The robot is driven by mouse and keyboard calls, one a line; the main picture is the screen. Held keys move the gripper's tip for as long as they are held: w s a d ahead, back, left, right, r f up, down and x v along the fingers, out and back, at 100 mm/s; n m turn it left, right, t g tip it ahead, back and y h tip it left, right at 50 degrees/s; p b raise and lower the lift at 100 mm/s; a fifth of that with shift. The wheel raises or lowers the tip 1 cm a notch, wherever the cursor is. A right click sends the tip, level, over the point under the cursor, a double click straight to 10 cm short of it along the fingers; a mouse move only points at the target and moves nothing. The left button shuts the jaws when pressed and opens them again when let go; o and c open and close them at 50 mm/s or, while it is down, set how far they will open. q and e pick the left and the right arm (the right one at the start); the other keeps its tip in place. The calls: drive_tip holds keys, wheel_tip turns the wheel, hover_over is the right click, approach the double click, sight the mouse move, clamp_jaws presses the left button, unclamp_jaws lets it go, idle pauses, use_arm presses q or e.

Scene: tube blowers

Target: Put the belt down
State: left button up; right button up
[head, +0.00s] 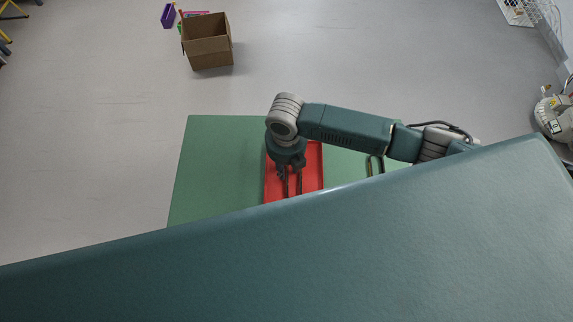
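My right gripper (289,174) comes in from the right and points down over a red tray (313,178) on a green table (220,160). Thin dark strips (299,184) show at the fingers, over the tray. I cannot tell whether they are the belt, the fingers or something lying in the tray, nor whether the fingers are shut on anything. Dark, narrow looped pieces (375,166) lie on the table right of the tray, partly under my arm. No belt can be made out for sure. My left gripper is not in view.
My own large teal body part covers the bottom of the view and hides the near part of the table and tray. An open cardboard box (210,52) stands on the floor beyond the table. The table's left part is bare.

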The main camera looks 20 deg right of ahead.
drive_tip(key=shift+r, duration=0.1)
wheel_tip(320, 180, up, 12)
drive_tip(key=b, duration=0.1)
drive_tip(key=shift+b, duration=0.4)
idle(0.5)
